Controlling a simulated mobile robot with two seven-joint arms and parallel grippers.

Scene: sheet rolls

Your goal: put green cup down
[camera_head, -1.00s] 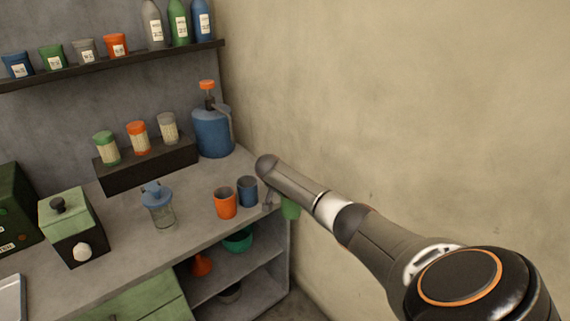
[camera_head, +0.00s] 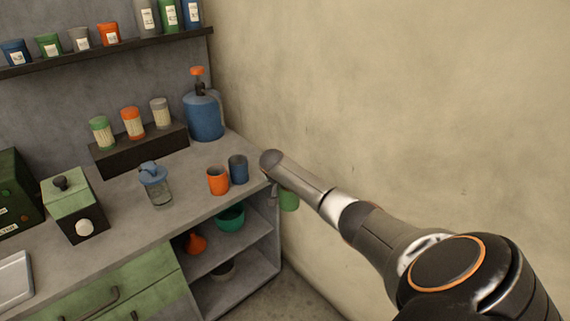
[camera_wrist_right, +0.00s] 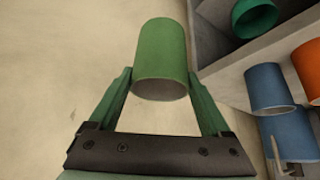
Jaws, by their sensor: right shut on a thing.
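The green cup (camera_wrist_right: 160,58) is between the two fingers of my right gripper (camera_wrist_right: 162,82) in the right wrist view. The gripper is shut on it. In the head view the green cup (camera_head: 289,200) shows partly behind my right arm, off the right end of the counter, near the wall. My right gripper (camera_head: 274,190) is mostly hidden there by the wrist. The counter (camera_head: 195,207) lies to the left of the cup. An orange cup (camera_head: 217,181) and a blue cup (camera_head: 238,169) stand on it near its right end. My left gripper is not in view.
A blue pump bottle (camera_head: 204,115) stands in the back corner. Open shelves below hold a green bowl (camera_head: 230,217) and an orange funnel (camera_head: 195,242). Free counter lies around the cups.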

